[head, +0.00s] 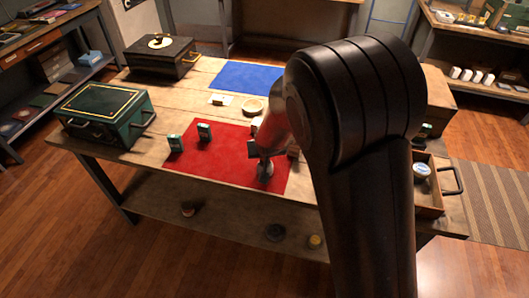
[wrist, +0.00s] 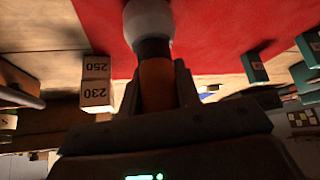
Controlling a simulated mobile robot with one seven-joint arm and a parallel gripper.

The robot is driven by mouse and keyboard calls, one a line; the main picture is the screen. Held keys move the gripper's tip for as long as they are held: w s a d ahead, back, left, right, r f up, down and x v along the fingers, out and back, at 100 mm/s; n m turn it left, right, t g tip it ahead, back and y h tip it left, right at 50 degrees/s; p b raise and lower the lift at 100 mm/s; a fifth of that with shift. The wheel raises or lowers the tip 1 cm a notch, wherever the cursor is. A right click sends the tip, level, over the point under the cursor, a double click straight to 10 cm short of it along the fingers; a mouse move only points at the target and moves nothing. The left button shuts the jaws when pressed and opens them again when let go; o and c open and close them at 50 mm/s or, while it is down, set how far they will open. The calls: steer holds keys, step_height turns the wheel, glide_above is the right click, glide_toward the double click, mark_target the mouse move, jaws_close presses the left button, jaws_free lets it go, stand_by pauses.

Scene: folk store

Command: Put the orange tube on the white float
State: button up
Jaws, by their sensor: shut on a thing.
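My gripper (wrist: 157,72) is shut on the orange tube (wrist: 158,86), which shows between the two fingers in the wrist view. Just beyond the tube is a black collar, and then a pale, rounded thing that looks like the white float (wrist: 148,20), over the red cloth. They line up and look touching, but I cannot tell whether the tube rests on the float. In the head view my gripper (head: 262,149) points down over the red cloth, with a small greyish thing below it. My arm hides part of the table there.
The red cloth (head: 215,163) bears two small green boxes (head: 204,132) at left. Boxes marked 250 and 230 (wrist: 97,92) stand close beside my gripper. A blue cloth (head: 243,77), a pale dish (head: 252,106) and a green case (head: 108,115) are farther off. A wooden tray (head: 430,207) stands right.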

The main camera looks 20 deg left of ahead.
steer(key=shift+f, duration=0.15)
steer(key=o, duration=0.8)
steer(key=shift+c, duration=0.2)
steer(key=shift+r, duration=0.25)
steer(key=v, duration=1.2)
steer(key=shift+d, duration=0.15)
